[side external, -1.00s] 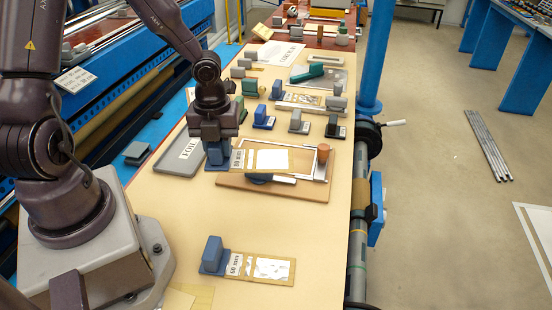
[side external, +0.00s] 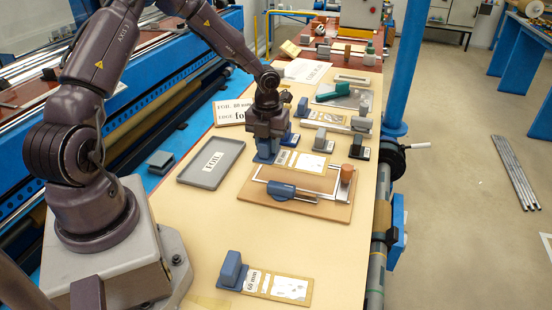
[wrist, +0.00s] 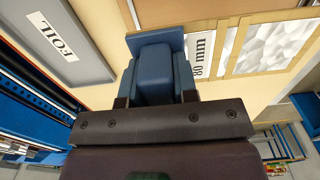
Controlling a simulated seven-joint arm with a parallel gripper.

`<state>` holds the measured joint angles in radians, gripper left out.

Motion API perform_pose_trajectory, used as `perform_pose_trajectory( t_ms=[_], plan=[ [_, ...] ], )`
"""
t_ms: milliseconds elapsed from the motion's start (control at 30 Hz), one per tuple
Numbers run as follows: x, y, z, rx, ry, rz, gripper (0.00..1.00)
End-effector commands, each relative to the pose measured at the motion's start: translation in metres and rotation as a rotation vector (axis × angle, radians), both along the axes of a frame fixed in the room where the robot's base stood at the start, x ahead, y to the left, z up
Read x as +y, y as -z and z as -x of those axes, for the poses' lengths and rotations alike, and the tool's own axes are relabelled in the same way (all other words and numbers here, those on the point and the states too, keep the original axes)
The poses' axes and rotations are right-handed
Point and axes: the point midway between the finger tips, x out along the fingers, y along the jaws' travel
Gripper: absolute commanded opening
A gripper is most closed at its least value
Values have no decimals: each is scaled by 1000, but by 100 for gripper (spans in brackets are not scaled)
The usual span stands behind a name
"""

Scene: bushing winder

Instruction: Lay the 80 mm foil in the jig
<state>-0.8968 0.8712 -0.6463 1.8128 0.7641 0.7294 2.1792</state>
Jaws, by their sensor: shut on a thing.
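My gripper (side external: 267,138) is shut on the blue block (side external: 266,151) at the left end of the 80 mm foil (side external: 310,162). In the wrist view the blue block (wrist: 155,72) sits between the fingers, and the "80 mm" label (wrist: 199,55) and silvery crinkled foil (wrist: 272,45) extend to the right. The jig (side external: 330,212) is a brown board with a metal frame, a blue clamp (side external: 281,190) and a copper-coloured cylinder (side external: 347,173). The foil appears along the jig's back edge in the side view. I cannot tell its height above the jig.
A grey tray marked FOIL (side external: 190,180) lies left of the jig. A 60 mm foil (side external: 288,288) with a blue block (side external: 231,268) lies in front. Several blocks on cards, including a black-based one (side external: 359,149), stand behind. A sign (side external: 232,111) stands at back left.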

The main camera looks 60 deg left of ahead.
Motion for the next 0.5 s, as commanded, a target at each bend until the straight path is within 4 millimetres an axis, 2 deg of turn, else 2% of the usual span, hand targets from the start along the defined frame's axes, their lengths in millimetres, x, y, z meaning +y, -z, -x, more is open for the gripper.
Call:
perform_pose_trajectory(
  t_ms=[100, 200, 333, 500],
  plan=[
    [5, 18, -14, 0, 0, 1, 3],
    [8, 25, -20, -2, 0, 1, 3],
    [10, 34, -26, -2, -1, 1, 3],
    [11, 58, -26, -1, -1, 1, 3]
  ],
)
